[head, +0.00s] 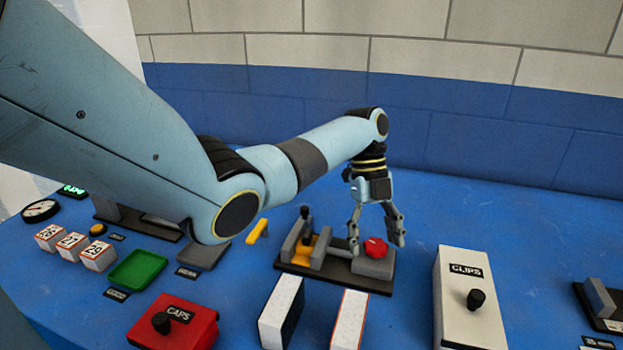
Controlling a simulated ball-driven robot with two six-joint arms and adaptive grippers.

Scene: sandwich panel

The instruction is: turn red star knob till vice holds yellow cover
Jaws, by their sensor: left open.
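The red star knob (376,247) sits at the right end of the vice (333,266), on a grey block. The vice has grey jaws on a dark base. A yellow piece, seemingly the yellow cover (301,254), stands between the jaws, partly hidden by them. I cannot tell whether the jaws touch it. My left gripper (378,246) is open and points down at the knob, with one finger on each side of it. Whether the fingers touch the knob is unclear. My right gripper is not in view.
Two white blocks (349,318) stand in front of the vice. A white CLIPS box (466,300) is to the right, a red CAPS box (174,322) at front left. A green tray (138,269) and a loose yellow piece (257,231) lie left. Blue table is clear behind the CLIPS box.

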